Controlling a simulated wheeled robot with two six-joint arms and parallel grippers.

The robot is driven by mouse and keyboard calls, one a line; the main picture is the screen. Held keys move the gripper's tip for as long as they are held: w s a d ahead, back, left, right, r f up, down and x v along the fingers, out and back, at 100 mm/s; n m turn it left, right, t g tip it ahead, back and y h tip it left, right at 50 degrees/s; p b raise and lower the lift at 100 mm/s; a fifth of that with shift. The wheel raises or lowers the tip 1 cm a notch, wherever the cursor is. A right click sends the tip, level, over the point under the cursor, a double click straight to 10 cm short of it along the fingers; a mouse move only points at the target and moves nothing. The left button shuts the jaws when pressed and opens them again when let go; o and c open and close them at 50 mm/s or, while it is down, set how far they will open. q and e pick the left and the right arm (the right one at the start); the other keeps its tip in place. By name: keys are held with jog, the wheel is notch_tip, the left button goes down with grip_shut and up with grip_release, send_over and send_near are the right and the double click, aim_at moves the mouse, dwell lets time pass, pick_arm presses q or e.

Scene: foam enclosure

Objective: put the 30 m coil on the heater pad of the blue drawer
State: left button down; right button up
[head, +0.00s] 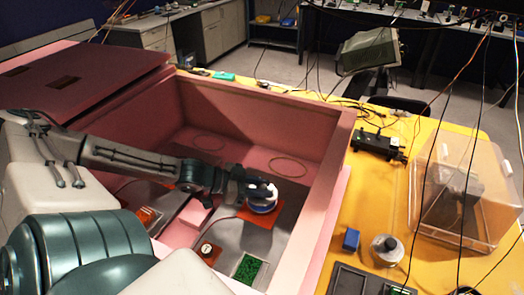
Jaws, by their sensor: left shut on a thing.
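My left gripper (245,184) is inside the pink foam enclosure and is shut on a white and blue coil (264,198). The coil is over or on an orange-red pad (247,214), which lies on a dark grey tray (287,232). I cannot tell whether the coil touches the pad. The coil's label is too small to read, and the gripper hides part of its left side. No blue colour on a drawer can be made out. My right gripper is not in view.
The enclosure's pink right wall (325,190) rises close to the coil. A small round dial (207,249), a green patch (248,268) and a pink block (195,212) are nearby. Another orange pad (147,214) is at left. A clear case (462,195) stands on the yellow table (375,195).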

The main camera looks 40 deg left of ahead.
pick_arm(q)
jog(key=shift+s+f+b, duration=0.15)
jog(key=shift+f+b, duration=0.3)
jog(key=shift+f, duration=0.15)
jog(key=shift+s+f+b, duration=0.15)
jog(key=shift+f+b, duration=0.3)
jog(key=shift+f, duration=0.15)
jog(key=shift+f+b, duration=0.3)
jog(key=shift+w+d, duration=0.15)
jog(key=shift+w, duration=0.05)
jog(key=shift+f, duration=0.1)
jog(key=c, duration=1.1)
grip_release()
jog(key=shift+s, duration=0.15)
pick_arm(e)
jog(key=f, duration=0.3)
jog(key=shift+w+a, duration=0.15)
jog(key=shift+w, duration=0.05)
